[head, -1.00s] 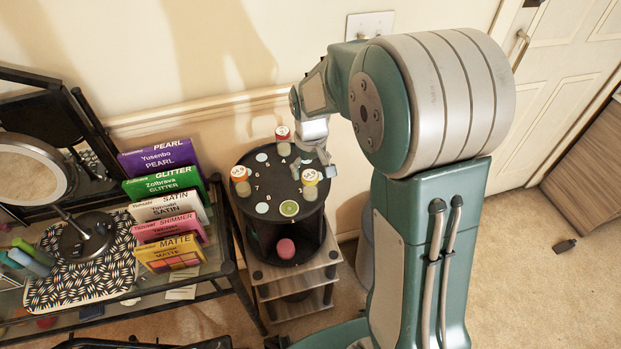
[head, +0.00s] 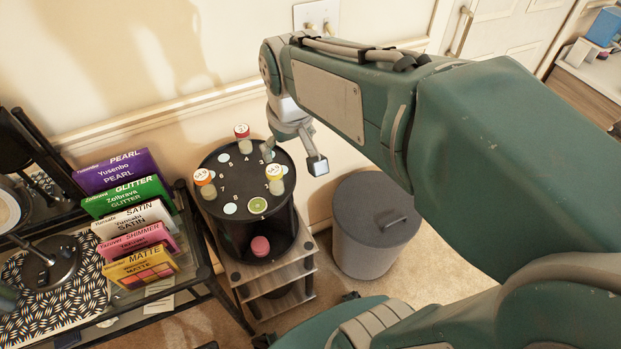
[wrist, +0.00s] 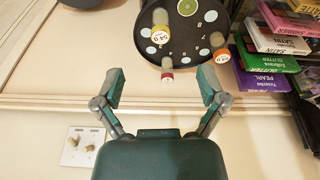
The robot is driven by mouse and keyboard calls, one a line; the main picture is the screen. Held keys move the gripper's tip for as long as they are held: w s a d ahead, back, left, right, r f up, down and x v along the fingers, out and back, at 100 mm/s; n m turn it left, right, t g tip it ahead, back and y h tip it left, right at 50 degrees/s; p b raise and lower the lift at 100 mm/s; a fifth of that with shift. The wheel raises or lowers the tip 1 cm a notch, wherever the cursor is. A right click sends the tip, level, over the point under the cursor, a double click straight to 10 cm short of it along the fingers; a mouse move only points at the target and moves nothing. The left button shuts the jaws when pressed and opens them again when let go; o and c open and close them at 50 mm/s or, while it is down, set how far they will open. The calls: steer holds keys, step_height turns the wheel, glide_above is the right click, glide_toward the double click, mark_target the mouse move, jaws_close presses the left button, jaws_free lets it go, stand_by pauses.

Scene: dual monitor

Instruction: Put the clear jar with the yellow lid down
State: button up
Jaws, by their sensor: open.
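The clear jar with the yellow lid (head: 274,185) stands upright on the right part of the round black top (head: 236,184) of a small stand. In the wrist view the same jar (wrist: 160,31) is beyond my fingertips, apart from them. My gripper (head: 293,158) is open and empty, behind and to the right of the jar in the head view. In the wrist view my gripper's fingers (wrist: 162,82) are spread wide with nothing held between them.
A red-lidded jar (head: 243,139) and an orange-lidded jar (head: 205,184) share the black top with several pale round spots and a green disc (head: 257,205). The wall is close behind. A grey bin (head: 374,235) stands right; colourful boxes (head: 130,225) stand left.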

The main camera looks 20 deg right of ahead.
steer(key=s+r+m+t, duration=0.1)
steer(key=s+t, duration=0.1)
steer(key=s, duration=0.8)
steer(key=shift+s+t, duration=0.35)
steer(key=shift+t, duration=0.05)
